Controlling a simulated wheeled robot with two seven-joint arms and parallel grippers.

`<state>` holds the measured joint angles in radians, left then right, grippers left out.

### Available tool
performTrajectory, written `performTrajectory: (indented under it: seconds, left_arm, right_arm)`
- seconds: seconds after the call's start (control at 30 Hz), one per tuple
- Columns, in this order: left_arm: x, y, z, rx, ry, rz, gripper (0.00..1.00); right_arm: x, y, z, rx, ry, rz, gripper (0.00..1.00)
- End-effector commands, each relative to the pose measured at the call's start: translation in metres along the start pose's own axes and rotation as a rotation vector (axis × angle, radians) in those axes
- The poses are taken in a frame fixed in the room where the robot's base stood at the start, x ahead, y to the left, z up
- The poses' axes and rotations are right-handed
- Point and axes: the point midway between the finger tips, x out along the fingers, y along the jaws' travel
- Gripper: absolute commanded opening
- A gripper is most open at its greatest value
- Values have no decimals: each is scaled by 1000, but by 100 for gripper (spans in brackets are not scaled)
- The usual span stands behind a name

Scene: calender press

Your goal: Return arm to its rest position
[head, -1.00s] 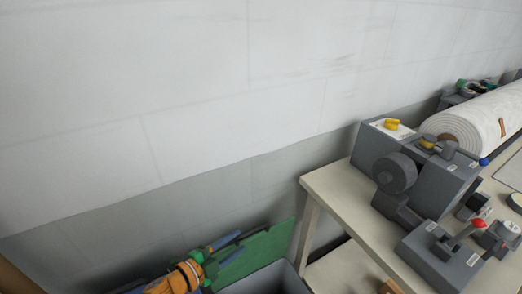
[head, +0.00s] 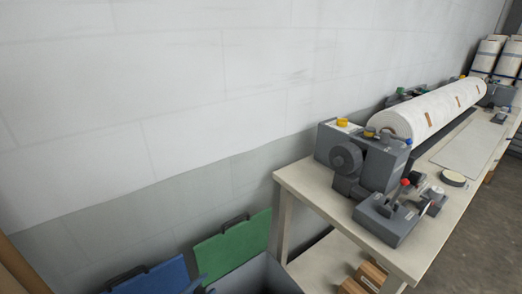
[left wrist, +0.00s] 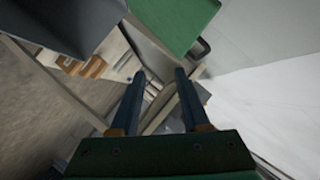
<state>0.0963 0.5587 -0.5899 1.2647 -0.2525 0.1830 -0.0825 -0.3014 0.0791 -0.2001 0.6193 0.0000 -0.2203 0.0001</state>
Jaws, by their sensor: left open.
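My left gripper (left wrist: 160,74) shows in the left wrist view with its two dark blue fingers apart and nothing between them. The rest of my left arm is out of that view. My right gripper is in neither view.
A pale bench (head: 302,184) carries the grey press (head: 365,160) and a long white roll (head: 425,112).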

Motion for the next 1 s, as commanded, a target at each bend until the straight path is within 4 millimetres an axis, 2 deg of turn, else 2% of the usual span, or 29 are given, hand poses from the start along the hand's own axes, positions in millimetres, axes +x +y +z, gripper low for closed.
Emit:
performTrajectory:
  seconds: [0.17, 0.27, 0.37, 0.47, 0.53, 0.6, 0.7, 0.73, 0.83, 1.0]
  left_arm:
    - [-9, 35, 42, -144, -155, 21, 46]
    - [-22, 67, 72, -254, -276, 42, 46]
    - [-43, 108, 100, -378, -414, 72, 46]
    - [-75, 162, 126, -521, -581, 116, 46]
    - [-108, 211, 140, -639, -723, 159, 46]
    - [-147, 262, 144, -757, -867, 210, 46]
    - [-194, 317, 139, -882, -1027, 271, 46]
    - [-204, 328, 136, -908, -1062, 285, 46]
    - [-227, 351, 129, -962, -1134, 314, 46]
    - [-233, 357, 127, -977, -1154, 322, 46]
  right_arm:
    - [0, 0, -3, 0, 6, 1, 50]
    - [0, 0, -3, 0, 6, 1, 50]
    - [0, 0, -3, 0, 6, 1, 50]
    - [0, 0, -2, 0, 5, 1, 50]
    - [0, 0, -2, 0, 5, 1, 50]
    - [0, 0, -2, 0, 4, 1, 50]
    - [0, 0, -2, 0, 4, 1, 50]
    - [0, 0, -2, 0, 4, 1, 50]
    - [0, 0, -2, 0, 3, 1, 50]
    - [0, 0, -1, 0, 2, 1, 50]
